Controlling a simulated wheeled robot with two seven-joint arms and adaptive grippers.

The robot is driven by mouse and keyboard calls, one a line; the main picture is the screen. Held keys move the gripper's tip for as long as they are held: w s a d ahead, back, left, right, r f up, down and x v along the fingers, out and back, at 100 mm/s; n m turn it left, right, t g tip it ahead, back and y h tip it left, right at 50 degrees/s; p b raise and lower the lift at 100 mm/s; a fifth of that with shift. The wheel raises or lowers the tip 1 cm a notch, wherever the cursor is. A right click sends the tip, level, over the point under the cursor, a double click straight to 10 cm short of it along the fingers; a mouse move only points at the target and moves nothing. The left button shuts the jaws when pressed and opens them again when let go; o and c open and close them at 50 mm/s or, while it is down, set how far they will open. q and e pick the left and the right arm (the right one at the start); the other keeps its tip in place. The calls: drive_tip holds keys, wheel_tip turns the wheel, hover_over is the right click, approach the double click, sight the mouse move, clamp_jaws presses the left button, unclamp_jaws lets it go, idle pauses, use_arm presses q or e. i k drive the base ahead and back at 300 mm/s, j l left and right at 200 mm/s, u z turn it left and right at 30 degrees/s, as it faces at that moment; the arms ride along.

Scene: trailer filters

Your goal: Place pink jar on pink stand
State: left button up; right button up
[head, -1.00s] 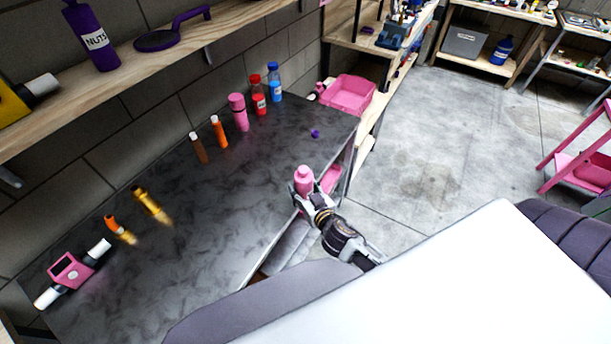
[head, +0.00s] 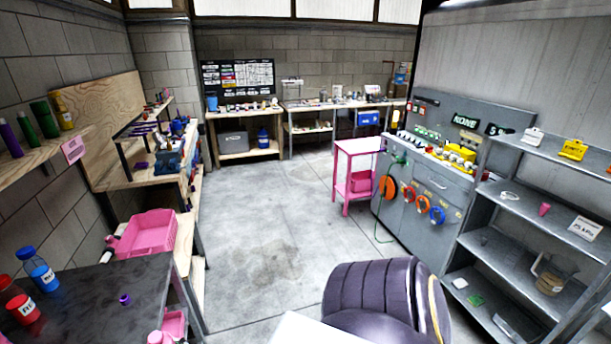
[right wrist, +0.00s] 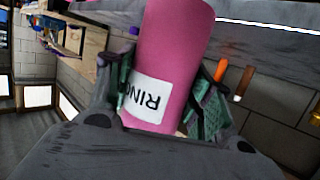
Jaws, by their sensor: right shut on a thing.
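The pink jar (right wrist: 178,50) fills the middle of the right wrist view, with a white label with dark letters on its side. My right gripper (right wrist: 163,95) is shut on it, with a green-grey finger on either side. A pink stand (head: 357,147) with a flat top and thin legs stands on the floor right of centre, against the grey workbench. Its top looks bare. My left gripper is not in view.
A dark table (head: 90,290) at lower left holds red and blue bottles (head: 38,270) and a small purple cap (head: 125,299). A pink crate (head: 147,233) is behind it. The concrete floor (head: 262,215) between table and stand is clear. Grey shelves (head: 540,215) stand at right.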

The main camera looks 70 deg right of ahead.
sight(365, 144)
drive_tip(key=i+l+z, duration=0.1)
drive_tip(key=l+z, duration=0.2)
drive_tip(key=i+l+z, duration=0.25)
drive_tip(key=l, duration=0.25)
drive_tip(key=i+l+z, duration=0.15)
drive_tip(key=l+z, duration=0.25)
drive_tip(key=i+l+z, duration=0.15)
drive_tip(key=z, duration=0.3)
drive_tip(key=i+l+z, duration=0.25)
drive_tip(key=z, duration=0.15)
drive_tip(key=i+l+z, duration=0.25)
drive_tip(key=i+z, duration=0.4)
drive_tip(key=i, duration=1.15)
drive_tip(key=i+u, duration=0.1)
drive_tip(key=i, duration=0.2)
drive_tip(key=i+l+u, duration=0.1)
drive_tip(key=i, duration=0.25)
